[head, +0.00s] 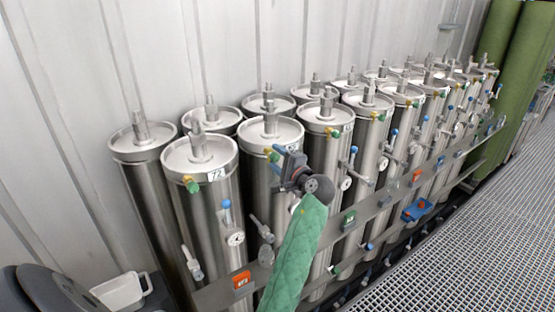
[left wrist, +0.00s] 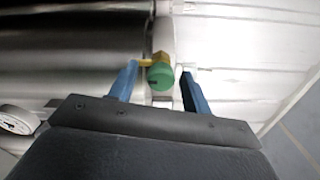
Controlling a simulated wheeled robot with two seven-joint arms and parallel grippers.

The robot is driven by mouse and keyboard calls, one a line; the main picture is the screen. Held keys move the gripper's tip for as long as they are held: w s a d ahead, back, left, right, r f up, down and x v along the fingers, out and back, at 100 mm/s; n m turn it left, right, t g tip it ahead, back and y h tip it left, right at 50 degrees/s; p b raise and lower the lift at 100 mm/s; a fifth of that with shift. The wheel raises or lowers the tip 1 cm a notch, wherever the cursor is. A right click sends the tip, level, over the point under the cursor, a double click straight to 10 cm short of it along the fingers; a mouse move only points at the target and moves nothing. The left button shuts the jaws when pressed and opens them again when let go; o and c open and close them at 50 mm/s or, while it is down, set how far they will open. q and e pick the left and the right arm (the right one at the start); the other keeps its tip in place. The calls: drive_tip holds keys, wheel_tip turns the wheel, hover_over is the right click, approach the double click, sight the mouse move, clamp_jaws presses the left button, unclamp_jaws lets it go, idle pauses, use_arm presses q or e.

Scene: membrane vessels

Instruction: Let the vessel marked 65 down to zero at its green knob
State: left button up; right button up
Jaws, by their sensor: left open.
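A tall steel vessel (head: 256,190) stands second from the left in the front row, with a yellow fitting and green knob (head: 272,155) near its top. Its number label is not readable behind my gripper. My left gripper (head: 281,162) is open beside this knob. In the left wrist view the green knob (left wrist: 160,76) lies between the two blue fingers (left wrist: 158,88), with a gap on each side. A pressure gauge (left wrist: 17,121) is cut off at the left edge there, its reading illegible. My right gripper is not in view.
A vessel marked 72 (head: 203,210) stands left of it, with its own green knob (head: 193,186). Several similar vessels stand close together to the right. A rail with colored tags (head: 380,198) runs along the front. The grated floor (head: 460,255) is clear.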

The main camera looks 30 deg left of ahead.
sight(278, 160)
use_arm(q)
drive_tip(key=shift+s+d+f+b, duration=0.15)
drive_tip(key=shift+d+f+b, duration=0.05)
drive_tip(key=shift+d+b, duration=0.2)
drive_tip(key=b+v, duration=0.2)
drive_tip(key=v, duration=0.1)
drive_tip(key=shift+s+d+f, duration=0.1)
drive_tip(key=shift+d, duration=0.25)
drive_tip(key=shift+r+b+v, duration=0.15)
drive_tip(key=shift+b+v, duration=0.25)
drive_tip(key=shift+v, duration=0.4)
drive_tip(key=shift+r+b+v, duration=0.15)
drive_tip(key=shift+b+v, duration=0.25)
drive_tip(key=shift+v, duration=0.45)
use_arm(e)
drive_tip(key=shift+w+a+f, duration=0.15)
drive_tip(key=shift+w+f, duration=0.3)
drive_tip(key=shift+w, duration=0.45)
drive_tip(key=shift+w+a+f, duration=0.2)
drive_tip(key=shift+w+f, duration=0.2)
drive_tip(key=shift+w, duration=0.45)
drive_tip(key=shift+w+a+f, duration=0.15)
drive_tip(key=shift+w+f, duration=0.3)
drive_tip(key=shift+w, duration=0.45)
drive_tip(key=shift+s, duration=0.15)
